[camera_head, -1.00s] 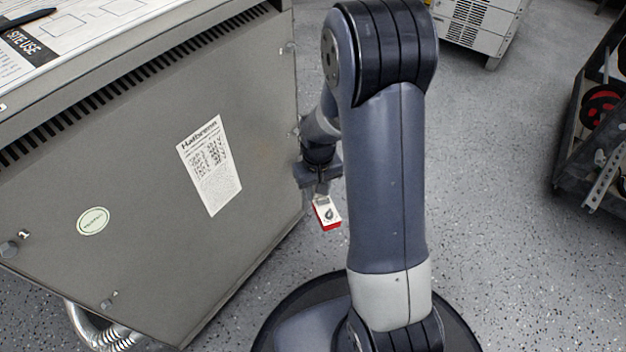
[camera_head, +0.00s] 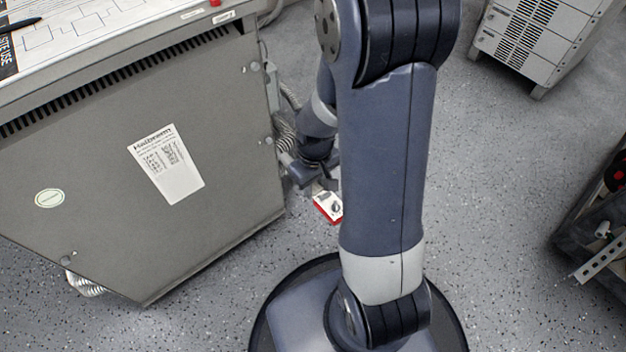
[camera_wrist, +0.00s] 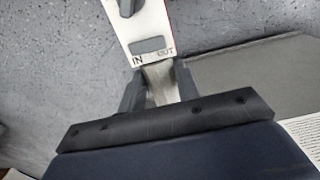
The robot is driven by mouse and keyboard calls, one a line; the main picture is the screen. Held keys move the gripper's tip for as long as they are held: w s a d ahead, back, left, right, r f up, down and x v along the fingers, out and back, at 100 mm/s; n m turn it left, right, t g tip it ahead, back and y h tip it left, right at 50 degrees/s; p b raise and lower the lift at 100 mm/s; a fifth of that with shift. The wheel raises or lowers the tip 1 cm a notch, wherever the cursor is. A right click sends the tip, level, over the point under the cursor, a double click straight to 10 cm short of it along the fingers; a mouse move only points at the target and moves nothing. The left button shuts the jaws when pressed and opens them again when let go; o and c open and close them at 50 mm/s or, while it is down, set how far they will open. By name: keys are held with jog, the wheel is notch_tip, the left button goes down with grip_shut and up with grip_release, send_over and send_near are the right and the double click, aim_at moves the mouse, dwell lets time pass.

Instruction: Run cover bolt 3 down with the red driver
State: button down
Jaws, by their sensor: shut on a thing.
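The red driver (camera_head: 328,207) is a small block with a white face and red sides. My gripper (camera_wrist: 159,84) is shut on its narrow end, and in the wrist view the driver's white face (camera_wrist: 140,25) shows a dark knob and the letters IN and OUT. In the head view it hangs just right of the grey cover panel (camera_head: 90,215), apart from it. I cannot read which is bolt 3.
A corrugated conduit (camera_head: 284,132) runs behind the panel's right edge, close to my gripper. A light grey cabinet (camera_head: 530,40) stands at the back right, and a dark cart (camera_head: 590,225) stands at the right edge. The speckled floor (camera_head: 500,200) between is clear.

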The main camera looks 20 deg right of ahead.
jog(key=shift+w, duration=0.1)
jog(key=shift+w+a+p, duration=0.15)
jog(key=shift+w+a, duration=0.1)
jog(key=shift+w, duration=0.55)
jog(key=shift+w+a+p, duration=0.1)
jog(key=shift+w+a, duration=0.2)
jog(key=shift+w, duration=0.5)
jog(key=shift+w+a+p, duration=0.15)
jog(key=shift+w+a, duration=0.1)
jog(key=shift+w, duration=0.55)
jog(key=shift+w+a+p, duration=0.25)
jog(key=shift+w+p, duration=0.05)
jog(key=shift+w, duration=0.45)
jog(key=shift+w+a+p, duration=0.2)
jog(key=shift+w+p, duration=0.1)
jog(key=shift+w, duration=0.4)
dwell(3.0)
jog(key=shift+s, duration=0.15)
jog(key=shift+s+d, duration=0.25)
jog(key=shift+s, duration=0.45)
jog(key=shift+s+d, duration=0.2)
jog(key=shift+s, duration=0.45)
jog(key=shift+s+d, duration=0.25)
jog(key=shift+s, duration=0.45)
